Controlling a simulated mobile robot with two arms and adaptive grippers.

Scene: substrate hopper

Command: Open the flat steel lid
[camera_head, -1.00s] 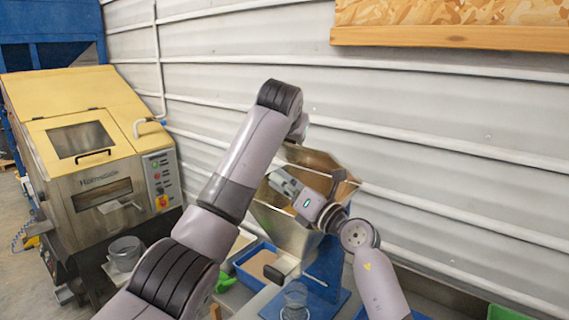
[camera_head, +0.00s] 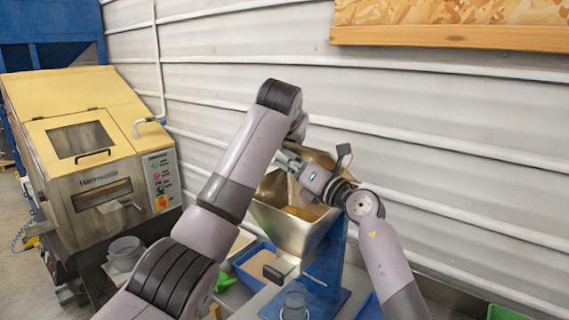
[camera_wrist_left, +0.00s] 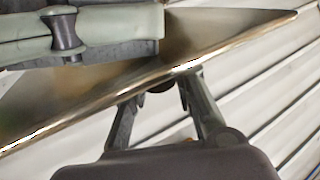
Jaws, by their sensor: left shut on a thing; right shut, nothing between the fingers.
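The flat steel lid (camera_head: 322,157) of the steel hopper (camera_head: 290,232) stands tilted up at the back of the mouth, partly hidden behind my arms. The hopper mouth shows open, with brownish material inside. My left gripper is hidden behind its own arm in the head view. In the left wrist view its fingers (camera_wrist_left: 163,95) close at the lid's edge (camera_wrist_left: 110,103), around a small dark part. My right gripper (camera_head: 284,158) is shut and empty, in front of the lid's face. It also shows in the left wrist view (camera_wrist_left: 80,32), close against the lid; contact is unclear.
The hopper stands on a blue stand (camera_head: 328,262). A blue tray (camera_head: 243,268) and a clear jar (camera_head: 295,300) are near its base. A yellow-topped machine (camera_head: 90,150) stands at the left. The corrugated wall (camera_head: 450,120) is close behind.

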